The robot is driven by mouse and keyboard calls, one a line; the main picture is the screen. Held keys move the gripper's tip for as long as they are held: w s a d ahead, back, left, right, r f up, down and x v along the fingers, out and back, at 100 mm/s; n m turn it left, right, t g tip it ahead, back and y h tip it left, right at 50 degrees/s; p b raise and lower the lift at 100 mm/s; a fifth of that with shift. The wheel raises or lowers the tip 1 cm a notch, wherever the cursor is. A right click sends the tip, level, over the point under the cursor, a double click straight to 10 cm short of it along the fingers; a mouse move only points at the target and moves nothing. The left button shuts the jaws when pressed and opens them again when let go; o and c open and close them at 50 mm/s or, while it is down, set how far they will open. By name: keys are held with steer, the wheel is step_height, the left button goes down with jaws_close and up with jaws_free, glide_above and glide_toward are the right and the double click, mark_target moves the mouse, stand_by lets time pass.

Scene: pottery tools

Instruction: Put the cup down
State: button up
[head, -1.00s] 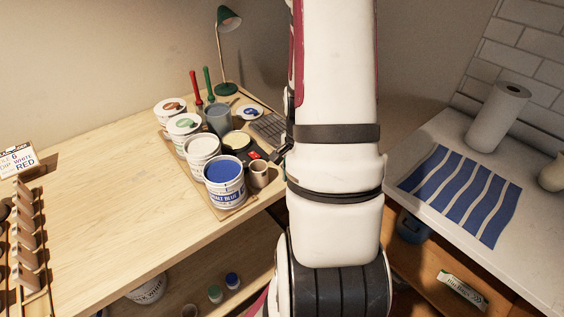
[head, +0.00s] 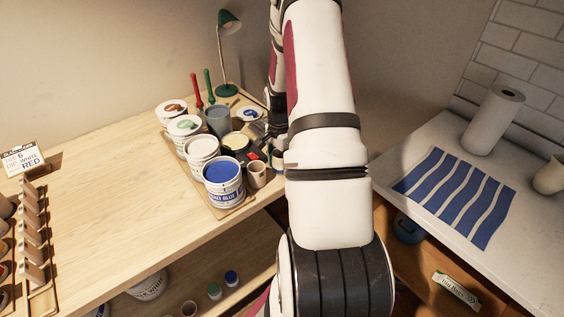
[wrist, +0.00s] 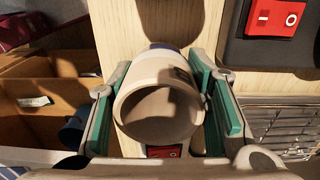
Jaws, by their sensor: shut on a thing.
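A pale beige cup (wrist: 143,80) sits between the two green-padded fingers of my gripper (wrist: 165,100) in the wrist view. The gripper is shut on it from both sides. The cup's open mouth faces the camera and its inside is in shadow. Pale wood shows behind it; I cannot tell whether the cup touches that surface. In the head view my arm hides most of the gripper. A small beige cup (head: 257,174) shows there beside the blue paint bucket (head: 223,182); I cannot tell whether it is the held one.
Several paint buckets stand close together on a board (head: 236,207) near the table's right edge. A black device with a red switch (wrist: 276,17) is close to the gripper. A green lamp (head: 229,55) stands behind. The wooden table (head: 110,190) is clear left of the buckets.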

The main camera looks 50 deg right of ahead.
steer(key=shift+f, duration=0.15)
steer(key=o, duration=1.2)
